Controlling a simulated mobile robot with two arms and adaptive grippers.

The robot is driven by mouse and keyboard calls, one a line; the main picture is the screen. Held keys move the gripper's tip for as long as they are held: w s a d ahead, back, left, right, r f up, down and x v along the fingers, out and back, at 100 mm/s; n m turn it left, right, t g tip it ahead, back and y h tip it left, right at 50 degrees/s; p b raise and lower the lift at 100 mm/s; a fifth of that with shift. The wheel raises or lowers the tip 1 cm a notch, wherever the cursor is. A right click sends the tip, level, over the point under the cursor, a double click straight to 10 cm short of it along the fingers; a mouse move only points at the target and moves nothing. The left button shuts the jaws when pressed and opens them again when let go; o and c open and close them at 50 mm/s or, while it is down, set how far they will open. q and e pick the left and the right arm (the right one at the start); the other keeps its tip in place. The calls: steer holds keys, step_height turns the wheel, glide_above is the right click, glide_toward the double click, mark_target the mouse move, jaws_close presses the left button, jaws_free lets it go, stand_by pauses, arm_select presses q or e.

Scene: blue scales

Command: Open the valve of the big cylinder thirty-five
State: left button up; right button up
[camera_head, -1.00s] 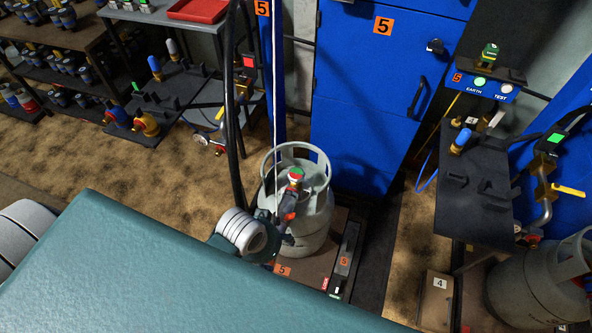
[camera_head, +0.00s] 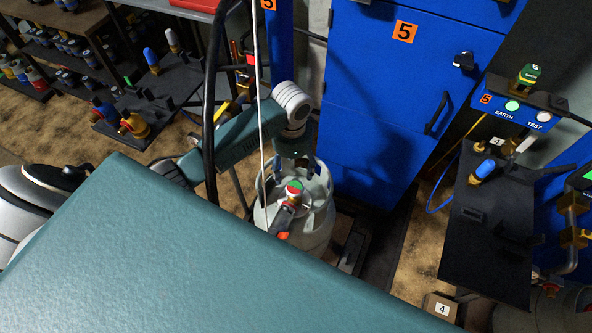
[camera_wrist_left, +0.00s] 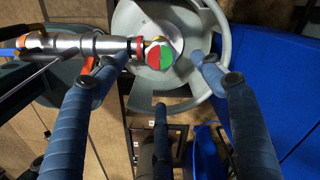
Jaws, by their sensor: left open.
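A silver fitting (camera_wrist_left: 88,44) with a red ring and an orange lever joins the valve from the left. My left gripper (camera_head: 296,168) is open above the collar, pointing down. In the left wrist view its blue fingers (camera_wrist_left: 158,68) are spread around the knob's area; contact cannot be told. No number thirty-five is readable. My right gripper is not in view.
The blue cabinet (camera_head: 385,100) marked 5 stands close behind the cylinder. A dark stand (camera_head: 480,235) with a blue-capped fitting is at the right. A thin white cable (camera_head: 259,100) and a black hose (camera_head: 211,120) hang in front of my left arm.

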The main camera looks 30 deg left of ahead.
arm_select(q)
glide_above(292, 188)
step_height(292, 188, down, 5)
steer(key=shift+f, duration=0.1)
step_height(292, 188, down, 4)
steer(key=shift+w+r+b, duration=0.1)
steer(key=shift+r+b, duration=0.1)
steer(key=shift+b, duration=0.3)
steer(key=shift+f, duration=0.5)
steer(key=c, duration=1.1)
steer(key=shift+c, duration=0.3)
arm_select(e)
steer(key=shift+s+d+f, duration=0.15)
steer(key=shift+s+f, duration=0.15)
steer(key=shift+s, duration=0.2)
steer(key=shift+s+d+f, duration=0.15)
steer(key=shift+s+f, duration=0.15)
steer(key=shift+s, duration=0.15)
